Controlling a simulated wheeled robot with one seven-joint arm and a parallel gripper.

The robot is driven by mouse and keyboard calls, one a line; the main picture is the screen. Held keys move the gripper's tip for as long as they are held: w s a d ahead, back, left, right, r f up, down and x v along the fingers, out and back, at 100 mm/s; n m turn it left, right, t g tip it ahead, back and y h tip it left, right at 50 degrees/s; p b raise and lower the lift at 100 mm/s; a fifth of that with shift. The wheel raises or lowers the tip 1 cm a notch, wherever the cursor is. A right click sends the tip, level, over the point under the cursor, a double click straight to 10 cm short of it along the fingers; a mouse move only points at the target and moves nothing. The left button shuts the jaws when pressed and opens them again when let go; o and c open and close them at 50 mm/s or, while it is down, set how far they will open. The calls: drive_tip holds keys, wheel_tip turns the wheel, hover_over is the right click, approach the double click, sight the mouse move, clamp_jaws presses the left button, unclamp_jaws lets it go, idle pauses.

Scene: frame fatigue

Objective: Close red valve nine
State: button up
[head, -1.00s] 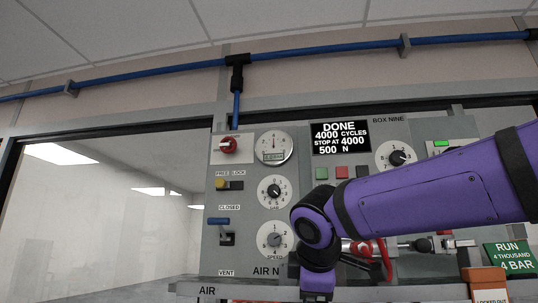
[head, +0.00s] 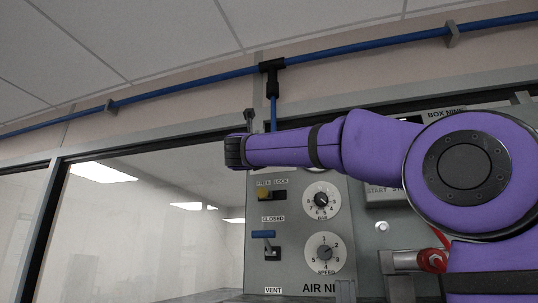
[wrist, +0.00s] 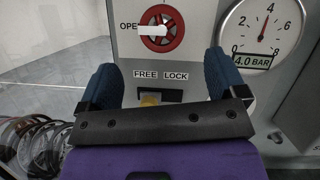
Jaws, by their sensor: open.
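The red valve (wrist: 176,32) is a round red handwheel on the grey panel in the wrist view. Its white pointer (wrist: 152,31) points left toward a partly cut-off label reading "OPE". My gripper (wrist: 158,72) is open and empty, with blue fingers apart, one to each side below the valve. The valve stands beyond the fingertips, not between them. In the head view my purple arm (head: 280,149) reaches left across the panel and hides the valve. The gripper's fingers are not clear there.
A gauge (wrist: 262,35) reading 4.0 BAR is right of the valve. Below it, a yellow slide knob (head: 263,195) sits under FREE. Lower are a blue lever (head: 263,234) by CLOSED and the pressure dial (head: 320,200) and SPEED dial (head: 325,252). Coiled hoses (wrist: 30,140) lie lower left.

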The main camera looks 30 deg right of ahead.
drive_tip(key=x, duration=0.9)
drive_tip(key=shift+w+d+r, duration=0.1)
drive_tip(key=shift+d, duration=0.2)
drive_tip(key=shift+c, duration=0.2)
drive_tip(key=c, duration=0.9)
